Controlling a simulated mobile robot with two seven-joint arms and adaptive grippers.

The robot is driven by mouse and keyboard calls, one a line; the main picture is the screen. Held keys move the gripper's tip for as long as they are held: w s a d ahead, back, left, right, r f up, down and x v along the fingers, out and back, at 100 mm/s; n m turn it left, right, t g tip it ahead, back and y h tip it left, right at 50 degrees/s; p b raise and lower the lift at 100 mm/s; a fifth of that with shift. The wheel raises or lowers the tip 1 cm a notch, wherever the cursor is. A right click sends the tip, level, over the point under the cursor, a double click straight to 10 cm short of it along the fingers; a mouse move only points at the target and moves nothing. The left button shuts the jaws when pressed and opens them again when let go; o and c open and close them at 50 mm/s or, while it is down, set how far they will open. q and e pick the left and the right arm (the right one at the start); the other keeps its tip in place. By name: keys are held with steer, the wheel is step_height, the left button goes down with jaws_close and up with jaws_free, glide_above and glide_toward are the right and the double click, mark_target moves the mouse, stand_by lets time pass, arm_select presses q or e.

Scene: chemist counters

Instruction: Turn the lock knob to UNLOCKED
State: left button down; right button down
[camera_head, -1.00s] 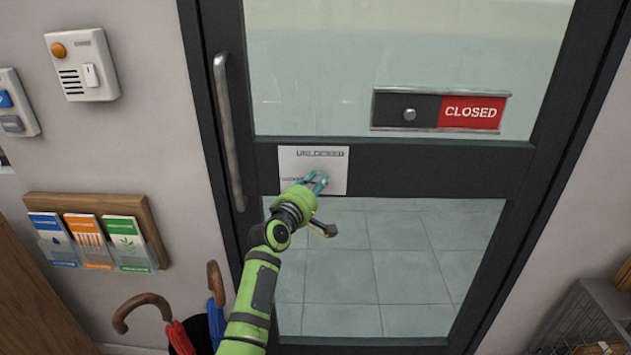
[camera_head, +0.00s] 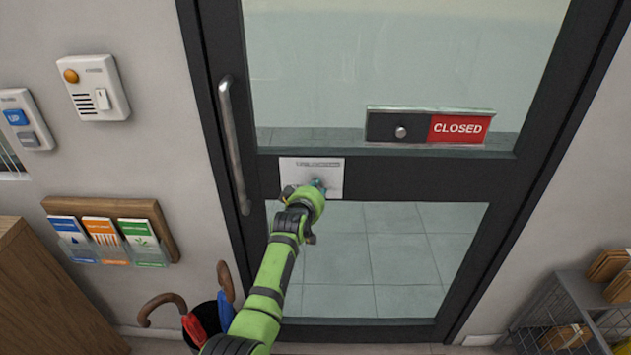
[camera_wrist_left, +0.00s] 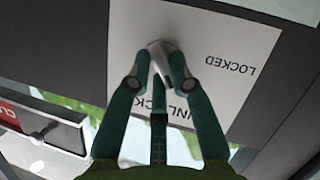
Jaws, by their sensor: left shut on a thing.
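The lock knob (camera_wrist_left: 166,60) is a small grey metal knob on a white plate (camera_head: 297,170) fixed to the door's dark middle rail. In the left wrist view the plate (camera_wrist_left: 215,45) bears the words LOCKED and, partly hidden by my fingers, UNLOCKED. My left gripper (camera_head: 318,185) reaches the plate from below in the head view. In the left wrist view my left gripper (camera_wrist_left: 160,72) has its teal fingers shut on the knob, one on each side. The knob's pointing direction is hard to tell. My right gripper is not in view.
A vertical bar handle (camera_head: 234,145) runs down the door's left side. A sliding CLOSED sign (camera_head: 458,128) is at the upper right. A leaflet rack (camera_head: 165,225) and an umbrella stand (camera_head: 208,322) are left of the door. A wire basket (camera_head: 590,310) stands at the lower right.

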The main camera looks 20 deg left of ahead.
arm_select(q)
steer(key=shift+d+r+m, duration=0.15)
steer(key=shift+m, duration=0.25)
steer(key=shift+w+d+f+m+g+y+b, duration=0.1)
steer(key=shift+m+g+y+b, duration=0.25)
steer(key=shift+m+y+b, duration=0.55)
steer(key=shift+d+f+m+g+y+b, duration=0.1)
steer(key=shift+m+g+y+b, duration=0.3)
steer(key=shift+m+y, duration=0.55)
steer(key=shift+m+h, duration=0.25)
steer(key=shift+m, duration=0.1)
steer(key=c, duration=1.1)
jaws_free()
